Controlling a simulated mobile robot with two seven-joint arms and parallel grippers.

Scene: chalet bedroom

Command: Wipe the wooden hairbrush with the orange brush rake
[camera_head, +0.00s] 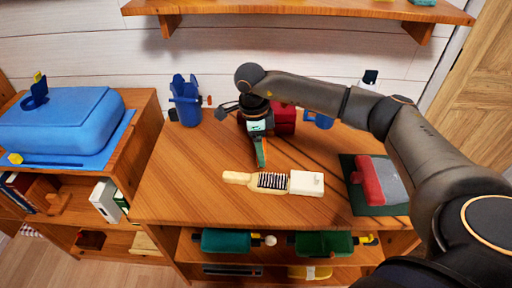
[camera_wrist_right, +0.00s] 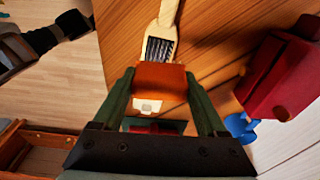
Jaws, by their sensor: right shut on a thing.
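The wooden hairbrush (camera_head: 236,177) lies bristles up on the table, its pale handle to the left. In the right wrist view, the hairbrush (camera_wrist_right: 160,47) is just beyond the orange block between my fingers. My right gripper (camera_head: 261,146) is above and behind the hairbrush, pointing down. It is shut on the orange brush rake (camera_wrist_right: 160,80), which sits between its two green fingers. The rake partly covers the near end of the hairbrush in that view. I cannot tell whether they touch. A dark arm part of mine shows top left there; its jaws cannot be made out.
A white block (camera_head: 307,183) lies at the brush's right end. A dark green mat (camera_head: 382,207) with a red and grey thing is farther right. A blue holder (camera_head: 186,101) stands at the back left, a red object (camera_head: 285,119) behind my gripper. The table's front left is clear.

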